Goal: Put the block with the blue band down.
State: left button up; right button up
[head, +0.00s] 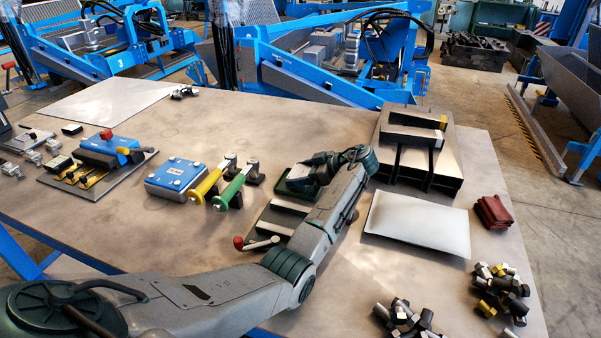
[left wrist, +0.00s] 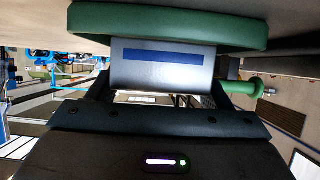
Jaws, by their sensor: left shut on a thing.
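My left gripper (head: 308,174) reaches over the middle of the table, above a small green pad (head: 285,186). In the left wrist view it is shut on a grey block (left wrist: 165,75) with a blue band (left wrist: 160,56). The block sits between the two dark fingers. That view is turned over, with the table side at the top. The block's far end meets the edge of the green pad (left wrist: 170,30) there; I cannot tell whether they touch. My right gripper is not in view.
Close to the left are green (head: 230,190) and yellow (head: 207,183) handled tools and a blue box (head: 178,180). A red-knobbed lever (head: 260,243) is in front. A pale plate (head: 418,222) and a dark slotted stand (head: 420,150) are to the right. The back-middle tabletop is clear.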

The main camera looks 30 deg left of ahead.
pick_arm(q)
jog(key=shift+f, duration=0.3)
jog(key=shift+f, duration=0.15)
jog(key=o, duration=1.3)
